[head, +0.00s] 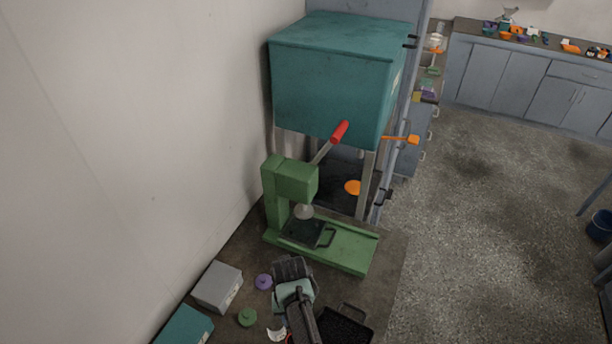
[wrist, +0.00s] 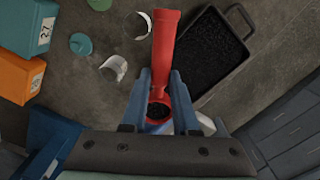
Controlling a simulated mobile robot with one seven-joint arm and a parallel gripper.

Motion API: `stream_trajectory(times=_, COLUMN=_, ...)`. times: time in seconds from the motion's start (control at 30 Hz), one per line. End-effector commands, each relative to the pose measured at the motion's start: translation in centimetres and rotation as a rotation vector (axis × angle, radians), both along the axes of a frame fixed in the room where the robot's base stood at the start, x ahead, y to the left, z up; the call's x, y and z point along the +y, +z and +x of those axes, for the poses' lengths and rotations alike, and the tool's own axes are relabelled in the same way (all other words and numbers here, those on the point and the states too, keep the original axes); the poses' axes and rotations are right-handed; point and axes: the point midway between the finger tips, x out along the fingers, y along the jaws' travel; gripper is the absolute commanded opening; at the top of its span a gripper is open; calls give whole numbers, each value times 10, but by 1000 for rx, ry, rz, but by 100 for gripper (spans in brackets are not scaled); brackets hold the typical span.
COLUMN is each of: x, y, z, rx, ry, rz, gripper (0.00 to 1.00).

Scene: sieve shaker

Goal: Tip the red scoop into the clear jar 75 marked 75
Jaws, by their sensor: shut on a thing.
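The red scoop (wrist: 165,45) is between the two blue-grey fingers of my gripper (wrist: 161,82) in the wrist view. Its handle points to the top of the picture. Its bowl is at the lower end and holds dark grains (wrist: 157,110). My gripper is shut on the scoop. Two clear jars with pale labels stand on the bench to the upper left of the scoop, one nearer (wrist: 113,68) and one farther (wrist: 137,26). I cannot read their marks, so I cannot tell which is jar 75. Something pale and blue under the bowl is mostly hidden by my gripper.
A black tray (wrist: 242,62) of dark grains lies right of the scoop. In the head view, a green press (head: 345,247) with a red-tipped lever stands behind my arm.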

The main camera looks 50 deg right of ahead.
Motion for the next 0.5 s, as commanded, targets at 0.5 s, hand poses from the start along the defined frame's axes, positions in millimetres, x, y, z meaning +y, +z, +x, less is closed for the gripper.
stream_trajectory(times=0.5, x=35, y=-2, z=40, rx=7, ry=1, rz=9, gripper=0)
